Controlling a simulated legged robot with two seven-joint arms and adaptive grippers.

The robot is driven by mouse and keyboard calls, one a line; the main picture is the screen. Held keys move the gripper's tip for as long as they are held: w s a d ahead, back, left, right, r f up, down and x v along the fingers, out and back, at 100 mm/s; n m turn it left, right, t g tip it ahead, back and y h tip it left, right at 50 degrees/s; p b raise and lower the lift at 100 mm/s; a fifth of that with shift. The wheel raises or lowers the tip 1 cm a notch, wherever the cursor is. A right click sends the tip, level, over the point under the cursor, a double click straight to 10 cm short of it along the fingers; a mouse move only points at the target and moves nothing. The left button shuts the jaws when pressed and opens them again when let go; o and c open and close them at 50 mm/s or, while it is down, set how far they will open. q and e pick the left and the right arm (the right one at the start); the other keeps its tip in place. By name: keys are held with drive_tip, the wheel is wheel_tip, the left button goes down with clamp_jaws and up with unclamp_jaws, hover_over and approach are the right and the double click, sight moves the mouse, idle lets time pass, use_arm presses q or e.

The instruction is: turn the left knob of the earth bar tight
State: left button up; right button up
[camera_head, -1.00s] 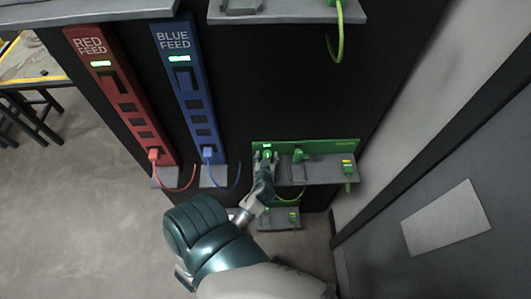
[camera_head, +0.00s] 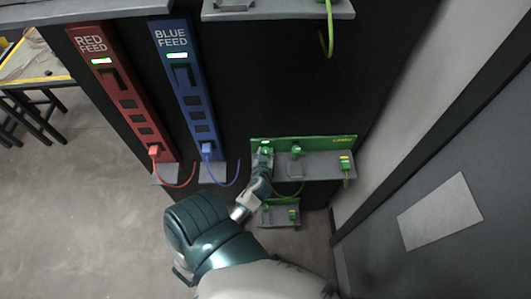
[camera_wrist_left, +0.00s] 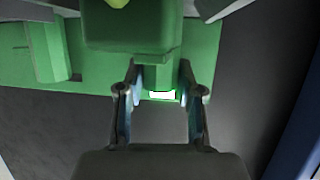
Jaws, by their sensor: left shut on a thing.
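The earth bar (camera_head: 320,141) is a green strip on the dark cabinet, right of centre in the head view. Its left knob (camera_head: 266,145) is green and sits at the bar's left end. My left gripper (camera_head: 265,155) reaches up to it from below and is shut on it. In the left wrist view the gripper's fingers (camera_wrist_left: 159,88) stand on both sides of a green part of the knob (camera_wrist_left: 130,28), with a small white lit patch there. The fingers partly hide the knob in the head view. The knob's exact angle cannot be told. My right gripper is not in view.
A second green knob (camera_head: 296,151) stands to the right on the bar. A grey shelf (camera_head: 322,168) lies below, with a green-yellow plug (camera_head: 345,161) at its right. The red feed strip (camera_head: 122,95) and blue feed strip (camera_head: 187,90) hang to the left with cables.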

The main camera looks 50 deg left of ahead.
use_arm(q)
drive_tip(key=shift+s+f+m+h, duration=0.1)
drive_tip(key=shift+m+h, duration=0.2)
drive_tip(key=shift+h, duration=0.1)
drive_tip(key=shift+f, duration=0.15)
drive_tip(key=o, duration=1.2)
drive_tip(key=shift+d, duration=0.1)
drive_tip(key=v, duration=1.2)
drive_tip(key=shift+s, duration=0.1)
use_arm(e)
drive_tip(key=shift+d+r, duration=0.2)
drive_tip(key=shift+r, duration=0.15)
use_arm(q)
drive_tip(key=shift+f, duration=0.1)
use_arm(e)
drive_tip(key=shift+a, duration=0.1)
